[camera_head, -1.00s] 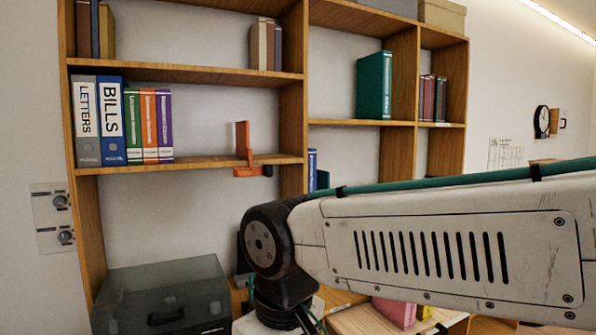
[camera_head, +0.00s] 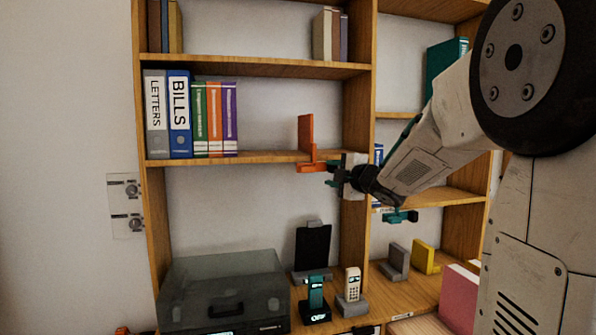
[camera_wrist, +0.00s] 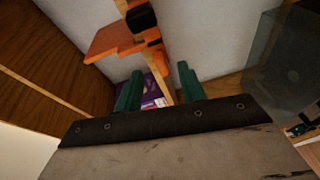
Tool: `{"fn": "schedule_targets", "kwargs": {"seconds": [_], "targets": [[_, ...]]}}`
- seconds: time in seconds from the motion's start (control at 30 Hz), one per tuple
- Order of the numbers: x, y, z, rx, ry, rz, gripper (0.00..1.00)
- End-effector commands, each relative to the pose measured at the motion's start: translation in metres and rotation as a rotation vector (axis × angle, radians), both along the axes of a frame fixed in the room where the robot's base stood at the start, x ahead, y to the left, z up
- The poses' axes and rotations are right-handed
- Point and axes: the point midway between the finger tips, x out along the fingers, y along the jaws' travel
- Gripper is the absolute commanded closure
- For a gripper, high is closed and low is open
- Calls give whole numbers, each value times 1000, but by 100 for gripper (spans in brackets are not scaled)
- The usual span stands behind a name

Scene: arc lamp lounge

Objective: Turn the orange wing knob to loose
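An orange bookend clamp (camera_head: 306,140) grips the middle shelf edge, its upright plate above the shelf. It also shows at the top of the wrist view (camera_wrist: 112,42), with black parts. A small orange piece (camera_wrist: 157,60) beyond my fingertips looks like the wing knob. In the head view I cannot separate the knob from the clamp, and its loose or tight setting cannot be read. My gripper (camera_head: 332,174) is just right of the clamp. In the wrist view my gripper (camera_wrist: 160,72) has its two green fingers apart, with nothing clearly held between them.
The shelf upright (camera_head: 355,110) is close beside my gripper. Binders (camera_head: 180,115) stand left on the shelf. Below are a grey case (camera_head: 222,290), a phone (camera_head: 352,285) and a dark stand (camera_head: 313,300). A teal clamp (camera_head: 400,216) hangs right. The space under the orange clamp is free.

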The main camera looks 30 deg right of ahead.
Motion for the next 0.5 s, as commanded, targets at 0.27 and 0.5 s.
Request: {"fn": "schedule_targets", "kwargs": {"seconds": [0.27, 0.5], "targets": [[13, -6, -1, -109, -54, 140, 60], [50, 0, -1, -109, -55, 143, 60]]}}
